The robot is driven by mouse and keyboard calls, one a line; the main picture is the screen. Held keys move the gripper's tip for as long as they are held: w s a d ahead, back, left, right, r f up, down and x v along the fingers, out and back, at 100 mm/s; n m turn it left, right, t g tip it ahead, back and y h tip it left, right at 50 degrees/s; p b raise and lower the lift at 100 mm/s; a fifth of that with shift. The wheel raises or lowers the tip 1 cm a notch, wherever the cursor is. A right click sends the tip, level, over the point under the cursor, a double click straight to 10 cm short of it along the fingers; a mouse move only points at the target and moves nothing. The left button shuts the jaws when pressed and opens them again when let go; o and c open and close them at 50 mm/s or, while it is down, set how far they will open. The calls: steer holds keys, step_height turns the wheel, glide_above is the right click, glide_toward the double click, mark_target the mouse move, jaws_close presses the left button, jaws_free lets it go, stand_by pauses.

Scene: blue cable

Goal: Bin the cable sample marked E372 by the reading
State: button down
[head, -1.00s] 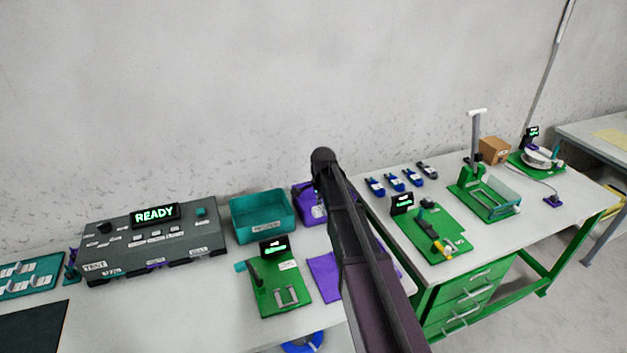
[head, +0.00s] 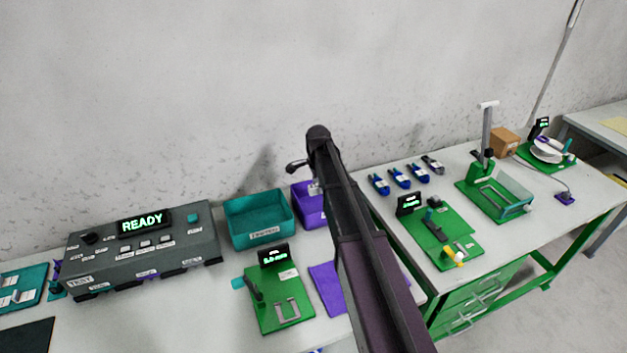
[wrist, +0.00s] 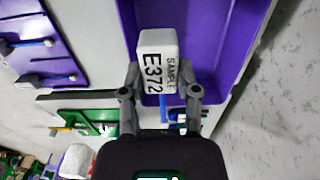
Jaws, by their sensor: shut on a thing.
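The sample is a white block-like tag (wrist: 156,50) printed "SAMPLE E372" in the wrist view. My gripper (wrist: 160,78) is shut on it, one finger on each side. A short piece of blue cable (wrist: 163,107) shows below the tag; the rest is hidden. The tag appears in front of a purple bin (wrist: 212,20), and I cannot tell its height over it. In the head view the purple bin (head: 306,207) is partly behind my arm, and the held sample cannot be made out there. A teal bin (head: 259,239) stands left of it.
A grey READY tester (head: 142,250) is at the left. A green fixture with a display (head: 280,298) and a purple mat (head: 326,283) are in front of the bins. Several blue cable pieces (head: 400,177) and a green fixture (head: 440,238) are on the right table.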

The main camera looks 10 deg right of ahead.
steer(key=shift+w, duration=0.15)
steer(key=shift+f, duration=0.1)
stand_by(0.3)
steer(key=shift+f, duration=0.1)
step_height(320, 180, down, 10)
steer(key=b, duration=1)
steer(key=shift+r, duration=0.25)
steer(key=shift+f+b, duration=1.5)
stand_by(2.9)
steer(key=shift+c, duration=1.3)
jaws_free()
steer(key=shift+r, duration=0.1)
